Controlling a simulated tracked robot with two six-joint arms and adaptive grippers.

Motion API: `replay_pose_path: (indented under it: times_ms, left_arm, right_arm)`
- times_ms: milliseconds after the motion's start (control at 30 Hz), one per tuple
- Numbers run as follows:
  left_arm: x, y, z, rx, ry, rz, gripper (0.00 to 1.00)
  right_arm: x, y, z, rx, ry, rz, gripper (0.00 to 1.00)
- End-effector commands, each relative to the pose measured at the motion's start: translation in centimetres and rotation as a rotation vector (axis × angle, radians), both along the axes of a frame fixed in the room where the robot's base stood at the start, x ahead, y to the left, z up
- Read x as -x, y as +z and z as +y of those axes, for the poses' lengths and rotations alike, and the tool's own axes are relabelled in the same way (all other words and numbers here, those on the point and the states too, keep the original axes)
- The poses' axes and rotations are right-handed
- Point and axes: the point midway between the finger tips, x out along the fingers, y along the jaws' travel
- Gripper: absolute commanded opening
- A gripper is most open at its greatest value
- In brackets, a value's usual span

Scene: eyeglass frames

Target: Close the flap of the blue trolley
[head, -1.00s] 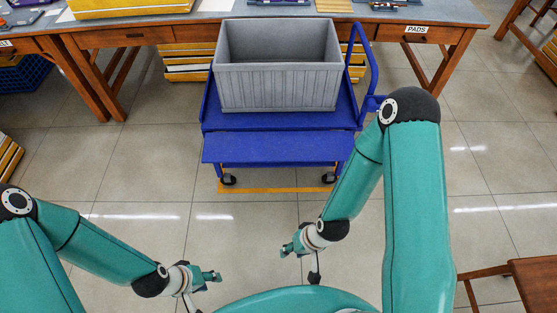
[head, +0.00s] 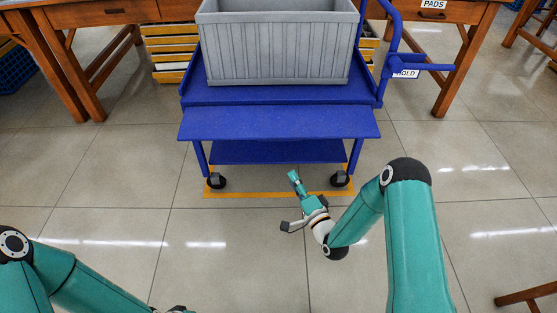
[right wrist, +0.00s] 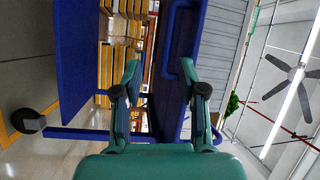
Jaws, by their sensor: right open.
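The blue trolley (head: 200,90) stands ahead in the head view. Its flap (head: 278,123) sticks out from the front edge of the deck towards me, looking roughly level. My right gripper (head: 290,200) is open and empty, in front of the trolley and apart from the flap. In the right wrist view, turned sideways, the open fingers (right wrist: 160,75) point at the trolley, with blue deck or flap (right wrist: 180,65) beyond them and a lower blue panel (right wrist: 75,50) at left.
A grey crate (head: 278,52) stands on the trolley's deck. The blue side handle (head: 425,67) with a "HOLD" label juts out at right. Wooden tables (head: 80,15) stand behind. Orange floor tape (head: 260,194) lies beneath the trolley. The tiled floor in front is clear.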

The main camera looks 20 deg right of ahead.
Motion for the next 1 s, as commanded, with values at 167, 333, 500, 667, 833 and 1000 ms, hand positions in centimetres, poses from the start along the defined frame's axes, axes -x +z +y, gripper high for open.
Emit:
replay_pose_path:
  times_ms: [167, 333, 500, 667, 833, 1000]
  left_arm:
    - [0.0, -4.0, 0.0, 0.0, 0.0, -0.001, 0.4]
    - [0.0, -4.6, 0.0, 0.0, 0.0, -0.001, 0.4]
    - [0.0, -5.0, 0.0, 0.0, 0.0, -0.001, 0.4]
    - [0.0, -6.0, 0.0, 0.0, 0.0, -0.001, 0.4]
    - [0.0, -7.1, 0.0, 0.0, 0.0, -0.001, 0.4]
    - [0.0, -8.3, 0.0, 0.0, 0.0, -0.001, 0.4]
  right_arm:
    - [-0.2, -1.7, -1.2, -0.107, -0.007, -0.134, 0.41]
    - [-0.6, -1.3, -1.5, -0.139, -0.005, -0.175, 0.41]
    - [-2.3, -0.7, -1.3, -0.139, -0.004, -0.179, 0.41]
    - [-5.2, 0.0, -0.8, -0.136, -0.003, -0.178, 0.41]
    - [-8.8, 0.9, -0.4, -0.138, -0.004, -0.18, 0.41]
    - [-12.2, 1.7, 0.0, -0.138, -0.005, -0.178, 0.41]
